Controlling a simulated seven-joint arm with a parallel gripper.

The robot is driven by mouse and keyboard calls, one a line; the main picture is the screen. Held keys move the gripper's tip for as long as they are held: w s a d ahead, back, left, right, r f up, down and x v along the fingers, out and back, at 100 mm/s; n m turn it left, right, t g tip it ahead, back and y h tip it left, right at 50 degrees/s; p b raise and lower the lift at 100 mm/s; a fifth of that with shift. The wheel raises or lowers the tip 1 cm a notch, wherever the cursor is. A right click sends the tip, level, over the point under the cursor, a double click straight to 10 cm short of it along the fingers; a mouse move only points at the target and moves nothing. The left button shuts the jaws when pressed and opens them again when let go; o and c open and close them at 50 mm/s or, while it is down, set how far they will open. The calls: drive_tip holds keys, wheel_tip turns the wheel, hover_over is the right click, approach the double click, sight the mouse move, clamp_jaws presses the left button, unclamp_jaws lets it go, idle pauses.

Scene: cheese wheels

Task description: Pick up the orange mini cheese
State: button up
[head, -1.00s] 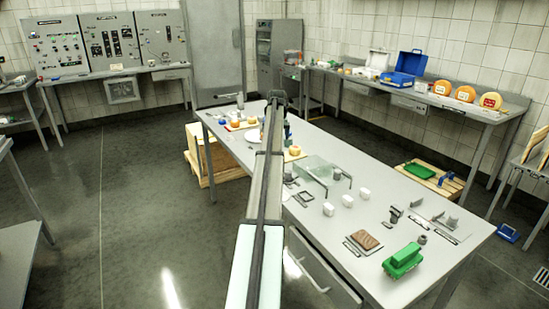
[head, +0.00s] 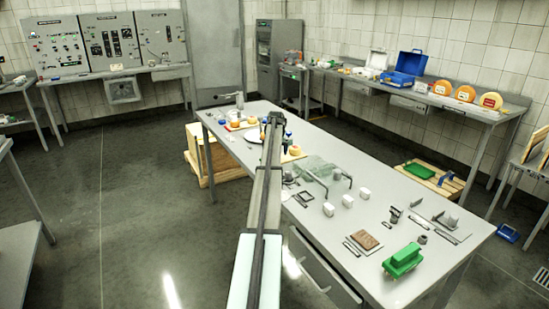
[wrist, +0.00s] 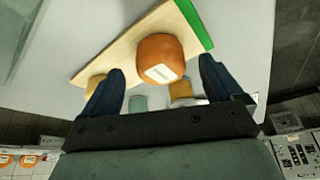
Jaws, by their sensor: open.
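The orange mini cheese (wrist: 160,58) is a rounded orange block with a pale label. In the wrist view it sits on a light wooden board (wrist: 112,57) with a green edge strip. My gripper (wrist: 161,70) is open, its two dark blue fingers on either side of the cheese in the picture. I see no contact, and the height gap is hard to judge. Two yellow pieces (wrist: 181,89) show lower in that view, partly hidden by the gripper. In the head view my arm reaches over the far half of the table and covers much of the area around the gripper.
The long grey table (head: 400,205) carries a clear stand (head: 318,172), several white blocks (head: 347,201) and a green toy-like vehicle (head: 403,260) nearer me. Several orange and yellow pieces stand on its far end. Large orange wheels (head: 465,94) stand on the back bench.

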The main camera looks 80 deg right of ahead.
drive_tip(key=shift+x, duration=1.5)
drive_tip(key=shift+r, duration=0.1)
drive_tip(key=shift+c, duration=0.4)
drive_tip(key=c, duration=1.1)
drive_tip(key=shift+r, duration=0.1)
